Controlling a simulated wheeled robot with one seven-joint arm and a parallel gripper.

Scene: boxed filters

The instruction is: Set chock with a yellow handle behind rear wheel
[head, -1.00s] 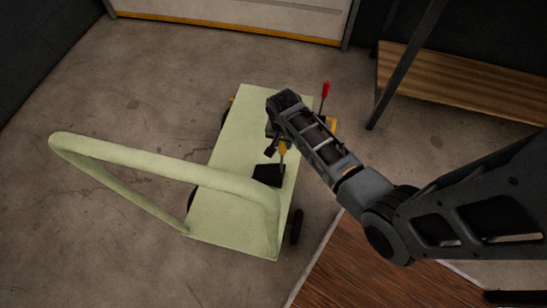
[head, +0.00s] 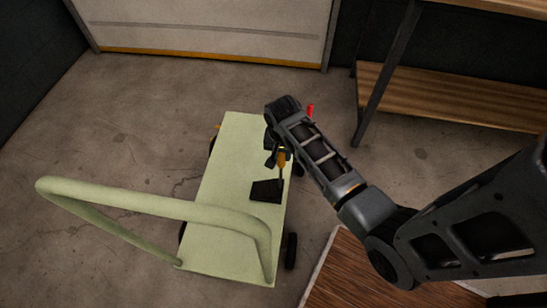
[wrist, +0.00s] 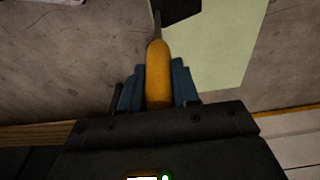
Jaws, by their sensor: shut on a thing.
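The chock is a black wedge (head: 267,190) with a yellow handle (head: 282,159). My gripper (head: 279,154) is shut on that handle, and the wedge hangs below the jaws. In the head view the chock overlaps the right side of the pale green cart deck (head: 222,190); its height above the deck is hard to tell. In the wrist view the yellow handle (wrist: 158,72) stands between two blue fingers, with the black wedge (wrist: 178,10) beyond. A dark wheel (head: 290,250) shows at the cart's near right corner, by the push-handle end.
The cart's green push handle (head: 130,200) rises on the near left. A wooden bench (head: 450,98) is at the back right, a brown wooden surface (head: 350,270) at the lower right. Concrete floor lies right of the wheel.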

